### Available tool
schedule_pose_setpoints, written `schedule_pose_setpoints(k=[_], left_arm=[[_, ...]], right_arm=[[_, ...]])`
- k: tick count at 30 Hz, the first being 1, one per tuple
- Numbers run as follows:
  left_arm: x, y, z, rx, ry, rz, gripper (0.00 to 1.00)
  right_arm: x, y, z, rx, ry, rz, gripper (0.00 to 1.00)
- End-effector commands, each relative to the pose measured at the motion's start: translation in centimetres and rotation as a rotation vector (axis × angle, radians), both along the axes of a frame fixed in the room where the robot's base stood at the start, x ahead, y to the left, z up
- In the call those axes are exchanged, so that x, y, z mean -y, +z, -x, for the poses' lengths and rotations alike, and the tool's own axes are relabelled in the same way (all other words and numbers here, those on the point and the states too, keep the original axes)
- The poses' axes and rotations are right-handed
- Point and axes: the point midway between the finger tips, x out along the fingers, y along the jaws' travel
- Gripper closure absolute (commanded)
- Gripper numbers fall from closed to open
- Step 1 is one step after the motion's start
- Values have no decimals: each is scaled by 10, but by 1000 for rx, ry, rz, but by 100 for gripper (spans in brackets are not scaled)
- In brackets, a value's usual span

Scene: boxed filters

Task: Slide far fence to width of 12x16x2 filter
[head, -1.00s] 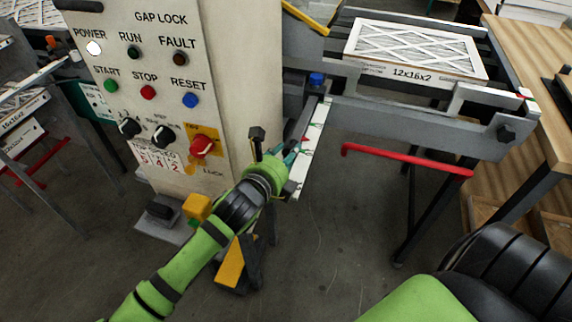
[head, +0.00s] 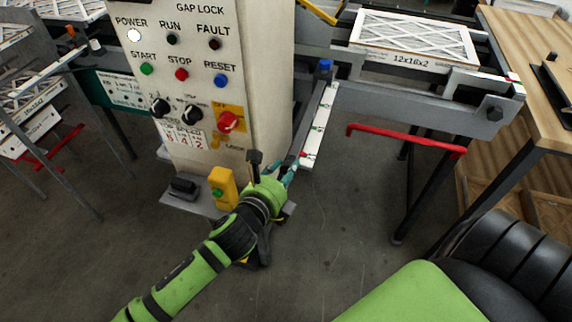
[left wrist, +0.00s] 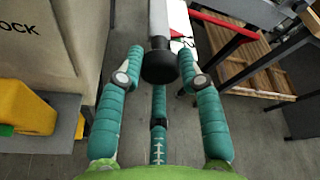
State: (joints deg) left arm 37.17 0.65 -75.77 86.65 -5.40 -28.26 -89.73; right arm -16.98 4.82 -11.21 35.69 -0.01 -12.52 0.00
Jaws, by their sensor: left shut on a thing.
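The filter labelled 12x16x2 (head: 415,36) lies flat on the grey conveyor frame at upper right in the head view. A grey bar beside a white ruled strip (head: 318,125) runs from the blue knob (head: 325,66) toward me; I take the bar for the far fence's slide. My left gripper (head: 287,176) is at its near end. In the left wrist view, the teal fingers stand either side of a black-ended grey rod (left wrist: 159,28), shut on it; the exact contact is hard to see. The fence's face against the filter is not clearly visible. My right gripper is out of view.
The control cabinet (head: 270,80) stands close to the left of the strip. A yellow box with a green button (head: 222,188) is beside my left wrist. A red bar (head: 405,138) crosses below the conveyor. A wooden bench (head: 530,80) is at right.

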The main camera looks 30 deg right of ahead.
Motion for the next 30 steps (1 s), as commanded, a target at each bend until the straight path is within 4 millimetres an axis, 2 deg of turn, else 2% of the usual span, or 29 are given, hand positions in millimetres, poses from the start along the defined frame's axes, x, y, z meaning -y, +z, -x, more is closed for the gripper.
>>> schedule_pose_setpoints(k=[6,7,8,21,26,30], left_arm=[[0,-1,1,-2,-1,0,100],[0,-1,1,-2,-1,0,51],[0,-1,1,-2,0,-1,40],[-4,0,3,-1,-1,-2,40],[-19,4,12,-1,-1,-2,40],[-40,12,26,-1,-1,-1,40]], right_arm=[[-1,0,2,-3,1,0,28],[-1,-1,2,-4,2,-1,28],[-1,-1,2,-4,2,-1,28],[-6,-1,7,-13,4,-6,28],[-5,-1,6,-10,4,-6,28],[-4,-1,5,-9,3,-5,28]])
